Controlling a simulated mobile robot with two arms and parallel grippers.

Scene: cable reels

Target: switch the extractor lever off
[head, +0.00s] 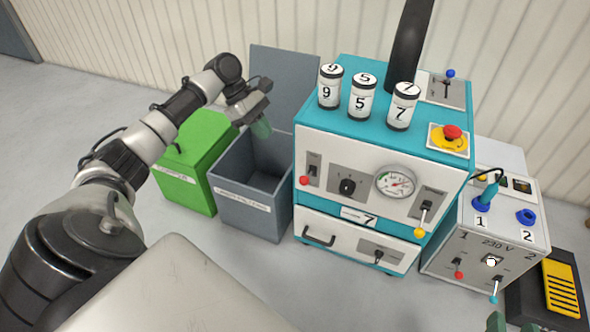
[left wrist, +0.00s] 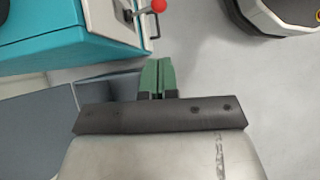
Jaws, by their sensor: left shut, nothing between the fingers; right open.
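A lever with a blue knob (head: 451,73) stands up from a grey plate (head: 440,90) at the back of the teal machine, beside a black pipe (head: 408,45). No label naming it as the extractor lever is readable. My left gripper (head: 262,128) is shut and empty above the dark grey bin, left of the machine and well away from that lever. Its green fingers (left wrist: 158,75) are together in the left wrist view. Green fingertips of my right gripper (head: 512,323) show apart at the bottom edge, in front of the 230 V box.
The teal machine (head: 315,158) carries several numbered canisters (head: 362,97) and a red emergency button (head: 452,132).

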